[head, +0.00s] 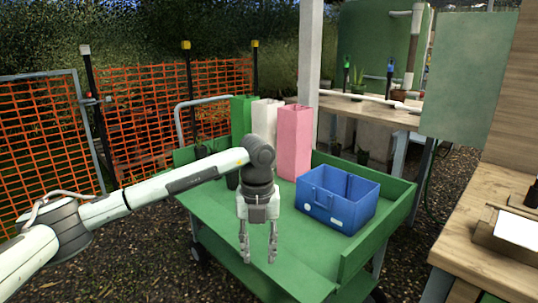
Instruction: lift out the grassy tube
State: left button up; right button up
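The grassy tube (239,119) is a tall, square green tube at the back of the green cart (283,253). It stands left of a white tube (264,122) and a pink tube (294,143). Its lower part is hidden behind my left arm and the white tube. My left gripper (258,257) points down over the front of the cart, nearer to me than the tubes and apart from them. Its two fingers are spread and nothing shows between them. My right gripper is not in view.
A blue box (337,199) stands on the cart, right of my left gripper. Small dark pots are partly visible behind my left arm. A wooden bench (481,231) is at the right edge. The cart's front surface is clear.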

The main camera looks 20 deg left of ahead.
aim_at(200, 150)
jog(key=i+j+z, duration=0.1)
jog(key=j+z, duration=0.2)
jog(key=i+j+z, duration=0.1)
jog(key=j+z, duration=0.45)
jog(key=j, duration=0.15)
jog(key=j+z, duration=0.45)
jog(key=j, duration=0.65)
jog(key=j+z, duration=0.1)
jog(key=j, duration=0.5)
jog(key=k+j+z, duration=0.15)
jog(key=j, duration=1)
jog(key=k+j, duration=0.15)
jog(key=j, duration=1.1)
jog(key=k+j, duration=0.15)
jog(key=j, duration=0.5)
